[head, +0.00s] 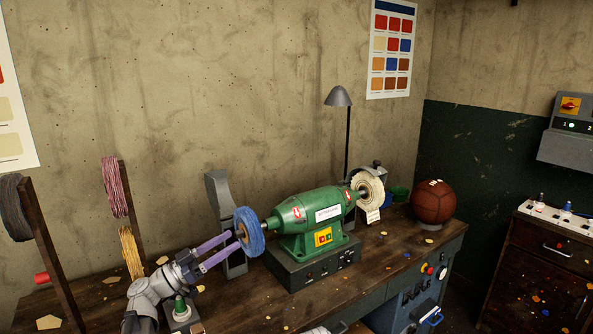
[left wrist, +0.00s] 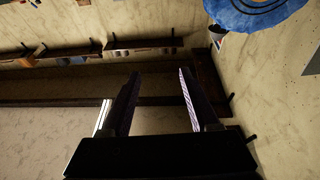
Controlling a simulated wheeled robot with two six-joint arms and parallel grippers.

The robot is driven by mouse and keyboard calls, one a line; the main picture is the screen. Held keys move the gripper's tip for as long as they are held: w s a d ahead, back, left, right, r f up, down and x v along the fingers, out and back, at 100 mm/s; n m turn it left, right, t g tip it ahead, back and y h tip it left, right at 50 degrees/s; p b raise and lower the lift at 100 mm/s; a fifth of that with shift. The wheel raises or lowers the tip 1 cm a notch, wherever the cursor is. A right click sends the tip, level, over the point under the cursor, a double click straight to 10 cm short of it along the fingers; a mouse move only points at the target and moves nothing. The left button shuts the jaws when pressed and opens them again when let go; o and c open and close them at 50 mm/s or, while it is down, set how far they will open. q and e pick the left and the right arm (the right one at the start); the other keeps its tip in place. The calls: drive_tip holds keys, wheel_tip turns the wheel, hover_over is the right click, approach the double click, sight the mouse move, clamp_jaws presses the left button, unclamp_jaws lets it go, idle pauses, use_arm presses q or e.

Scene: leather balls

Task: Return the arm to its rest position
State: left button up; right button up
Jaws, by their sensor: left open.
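My left arm reaches in from the lower left in the head view. My left gripper (head: 236,241) has two purple fingers that are apart, with nothing between them. Its tips are at the blue buffing wheel (head: 250,232) in the picture; I cannot tell whether they touch it. In the left wrist view the open gripper (left wrist: 159,73) is empty, and part of the blue wheel (left wrist: 255,12) shows at the upper right, apart from the fingers. My right gripper is not in view.
The green grinder (head: 312,215) stands on the wooden workbench (head: 285,310), with a pale wheel (head: 369,190) at its right. A brown leather ball (head: 432,202) sits at the bench's right end. Wooden posts with thread spools (head: 115,188) stand at left, near my arm. A lamp (head: 339,97) rises behind.

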use_arm(q)
drive_tip(key=s+d+f+n+g+y+p, duration=0.1)
drive_tip(key=s+d+f+g+y, duration=0.3)
drive_tip(key=s+d+f+g, duration=0.4)
drive_tip(key=s+d+f+n+g+y+p, duration=0.15)
drive_tip(key=s+d+f+g+y, duration=0.35)
drive_tip(key=d+f, duration=0.6)
drive_tip(key=s+a+f+n+y, duration=0.2)
drive_tip(key=s+a+f+y, duration=0.1)
drive_tip(key=s+y, duration=0.2)
drive_tip(key=s+a+f+n+t+y+p, duration=0.1)
drive_tip(key=s+a+f+n+y, duration=0.2)
drive_tip(key=s+a+y, duration=0.1)
drive_tip(key=shift+s+y, duration=0.9)
drive_tip(key=shift+s, duration=0.1)
